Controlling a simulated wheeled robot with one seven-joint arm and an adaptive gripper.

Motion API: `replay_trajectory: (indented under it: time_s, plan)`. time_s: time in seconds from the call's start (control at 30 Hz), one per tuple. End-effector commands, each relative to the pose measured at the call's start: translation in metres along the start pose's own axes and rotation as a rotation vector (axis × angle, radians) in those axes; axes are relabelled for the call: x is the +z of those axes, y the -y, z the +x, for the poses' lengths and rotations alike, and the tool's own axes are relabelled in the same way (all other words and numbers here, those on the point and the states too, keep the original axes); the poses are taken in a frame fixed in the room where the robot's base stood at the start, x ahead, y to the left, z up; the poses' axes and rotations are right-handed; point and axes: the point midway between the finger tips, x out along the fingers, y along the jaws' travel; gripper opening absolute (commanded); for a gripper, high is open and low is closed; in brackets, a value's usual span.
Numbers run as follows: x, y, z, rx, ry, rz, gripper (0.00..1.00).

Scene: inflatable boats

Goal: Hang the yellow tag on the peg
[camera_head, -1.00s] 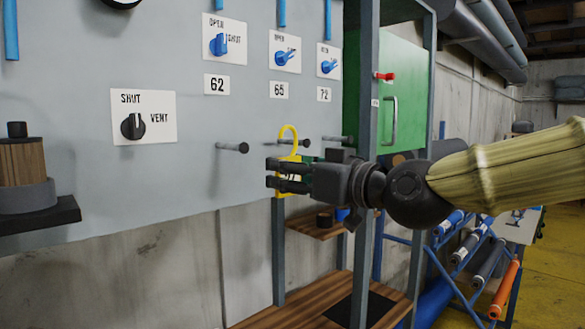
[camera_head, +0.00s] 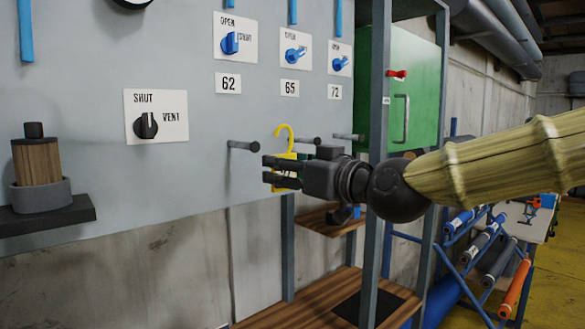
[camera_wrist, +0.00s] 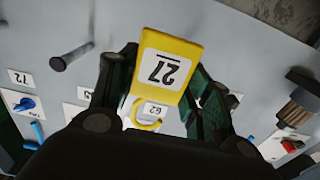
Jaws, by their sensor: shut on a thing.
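The yellow tag (camera_head: 287,157), with an open hook on top, is held upright in my gripper (camera_head: 266,171). Dark pegs stick out of the grey panel: a left peg (camera_head: 243,145), a middle peg (camera_head: 305,140) and a right peg (camera_head: 348,137). In the head view the hook appears between the left and middle pegs. Contact with a peg cannot be seen; the fingers cover the tag's lower part.
Number plates 62 (camera_head: 228,84), 65 (camera_head: 290,88) and 72 (camera_head: 335,92) sit above the pegs, under blue knobs. A blue-grey frame post (camera_head: 378,110) and a green cabinet (camera_head: 405,85) stand to the right. A wooden shelf (camera_head: 318,222) lies below.

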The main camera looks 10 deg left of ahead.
Motion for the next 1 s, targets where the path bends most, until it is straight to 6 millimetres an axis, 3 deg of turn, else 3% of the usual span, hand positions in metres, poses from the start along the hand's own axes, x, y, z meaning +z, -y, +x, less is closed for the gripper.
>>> replay_trajectory:
  time_s: [1.0]
  plan:
    - [0.000, 0.000, 0.046, 0.000, 0.001, 0.001, 0.31]
